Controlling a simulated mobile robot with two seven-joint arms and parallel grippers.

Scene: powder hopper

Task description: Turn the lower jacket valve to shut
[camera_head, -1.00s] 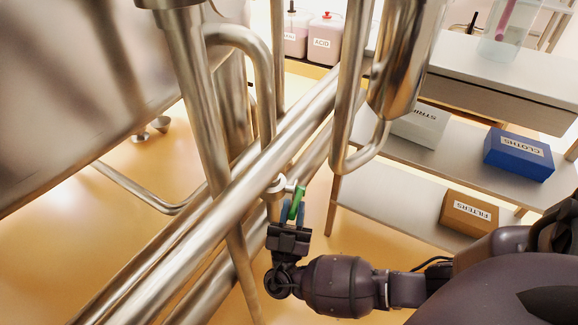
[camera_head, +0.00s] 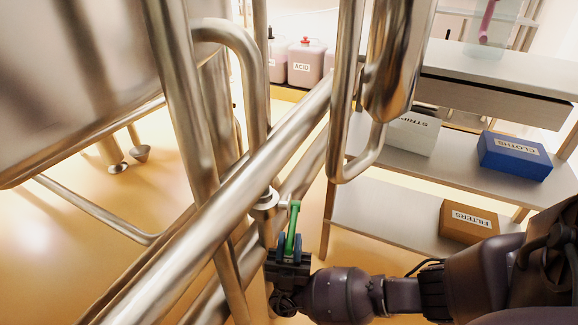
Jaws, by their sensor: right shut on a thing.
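The lower jacket valve (camera_head: 266,201) sits on a thin vertical steel pipe, just beside a thick slanting pipe. Its green handle (camera_head: 292,228) hangs down from the valve's right side. My right gripper (camera_head: 289,247) is at the lower end of the handle, with its blue-lined fingers shut on it from below. The fingers hide the handle's lower tip. My left gripper is not in view.
Thick slanting steel pipes (camera_head: 225,210) pass close to the left of my right gripper. A bent pipe (camera_head: 350,172) hangs above right. Pink acid jugs (camera_head: 305,62) stand behind.

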